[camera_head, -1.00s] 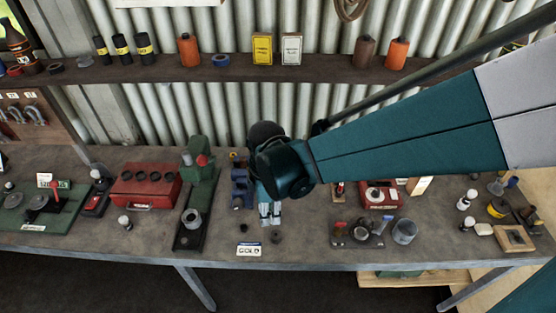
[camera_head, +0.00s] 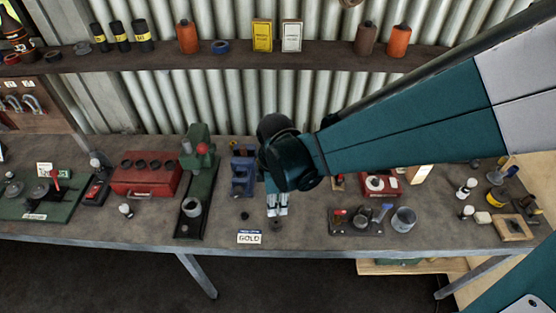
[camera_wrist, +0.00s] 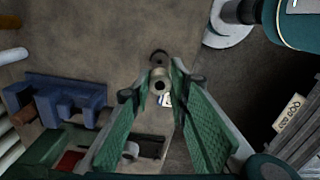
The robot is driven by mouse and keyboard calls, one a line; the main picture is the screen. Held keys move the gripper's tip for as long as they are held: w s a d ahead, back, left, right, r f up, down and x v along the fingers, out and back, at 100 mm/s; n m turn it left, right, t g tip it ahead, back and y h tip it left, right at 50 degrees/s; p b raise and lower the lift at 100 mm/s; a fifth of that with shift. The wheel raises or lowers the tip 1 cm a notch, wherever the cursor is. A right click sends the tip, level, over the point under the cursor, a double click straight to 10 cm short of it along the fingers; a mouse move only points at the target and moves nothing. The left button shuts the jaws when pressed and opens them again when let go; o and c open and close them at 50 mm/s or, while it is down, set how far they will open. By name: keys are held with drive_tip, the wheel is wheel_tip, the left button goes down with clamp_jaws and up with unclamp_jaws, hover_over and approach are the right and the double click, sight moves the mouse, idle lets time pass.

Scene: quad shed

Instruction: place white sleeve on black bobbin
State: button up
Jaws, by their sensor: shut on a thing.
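My gripper (camera_head: 277,211) points down over the bench, near its front edge. In the wrist view its two green-padded fingers (camera_wrist: 160,88) are shut on a small pale ring-shaped piece with a dark hole, which looks like the white sleeve (camera_wrist: 161,80). I cannot make the sleeve out in the head view. A small dark round piece, likely the black bobbin (camera_head: 275,225), sits on the bench just below the fingertips. In the wrist view a dark round piece (camera_wrist: 159,57) shows just past the sleeve, partly covered by it. I cannot tell whether they touch.
Another small dark piece (camera_head: 245,216) lies to the left, behind the GOLD card (camera_head: 249,238). A blue fixture (camera_head: 242,170) and a green press (camera_head: 197,185) stand to the left. A dark tray with tools (camera_head: 362,220) and a grey cup (camera_head: 403,220) are to the right.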

sight(277, 222)
drive_tip(key=shift+f, duration=1.95)
drive_tip(key=shift+f, duration=0.1)
drive_tip(key=shift+f, duration=2)
drive_tip(key=shift+f+b, duration=0.2)
drive_tip(key=shift+b, duration=0.25)
drive_tip(key=o, duration=0.7)
drive_tip(key=shift+r, duration=0.1)
drive_tip(key=shift+r, duration=0.2)
drive_tip(key=shift+r+p, duration=0.65)
drive_tip(key=shift+r, duration=5.25)
